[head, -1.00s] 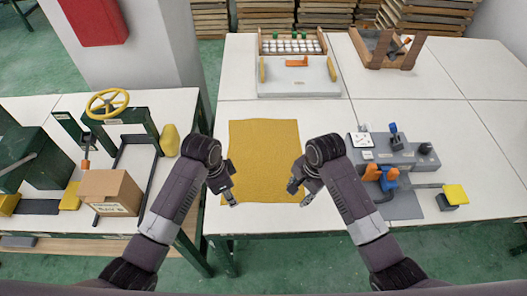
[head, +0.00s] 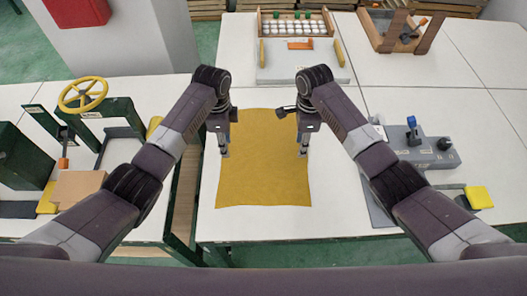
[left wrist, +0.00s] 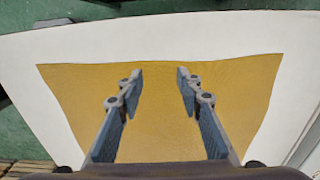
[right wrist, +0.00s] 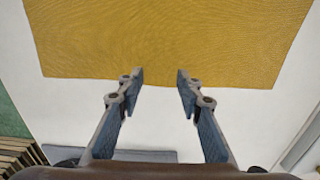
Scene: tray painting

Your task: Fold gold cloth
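The gold cloth (head: 262,170) lies flat and spread out on the white table, roughly rectangular with slightly wavy edges. It fills much of the left wrist view (left wrist: 160,100) and the upper part of the right wrist view (right wrist: 165,40). My left gripper (head: 224,153) hangs over the cloth's left side, fingers pointing down; its fingers are apart and empty in the left wrist view (left wrist: 160,75). My right gripper (head: 302,152) hangs at the cloth's right edge, fingers apart and empty in the right wrist view (right wrist: 160,78). The cloth's far corners are partly near my arms.
A wooden frame (head: 400,35) is at the back right. A grey control box (head: 425,155) and yellow pad (head: 480,197) are at right. A yellow handwheel (head: 83,94) and cardboard box (head: 78,188) are at left.

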